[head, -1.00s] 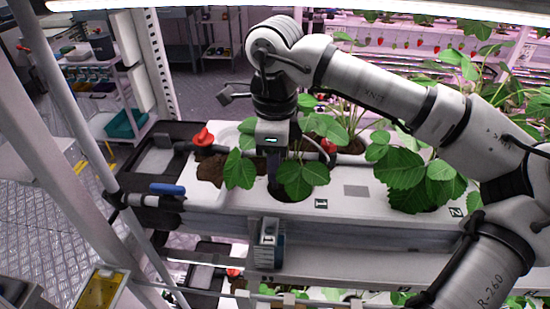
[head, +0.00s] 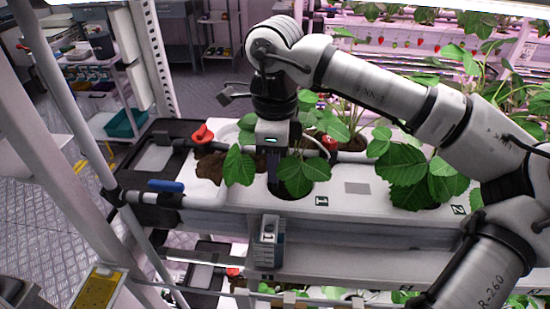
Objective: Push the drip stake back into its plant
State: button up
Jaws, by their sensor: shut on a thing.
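My gripper (head: 272,181) points straight down over the planting hole marked 1 in the white trough (head: 357,188). Its dark fingers are shut, and the drip stake between them is too hidden and small to make out. The strawberry plant (head: 302,176) at this hole spreads green leaves on both sides of the fingers, close against them. The fingertips are at or just above the hole's dark opening. Whether the stake's tip is in the soil cannot be seen.
A second plant (head: 408,170) grows at hole 2 to the right. A red valve (head: 203,134) and a blue-handled valve (head: 166,186) sit on pipes at left. A brown soil heap (head: 210,168) lies left of the plant.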

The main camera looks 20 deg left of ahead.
jog(key=shift+f+b, duration=1.35)
jog(key=shift+f, duration=0.25)
jog(key=o, duration=1.5)
jog(key=shift+r+p, duration=1.9)
jog(key=shift+r, duration=1.15)
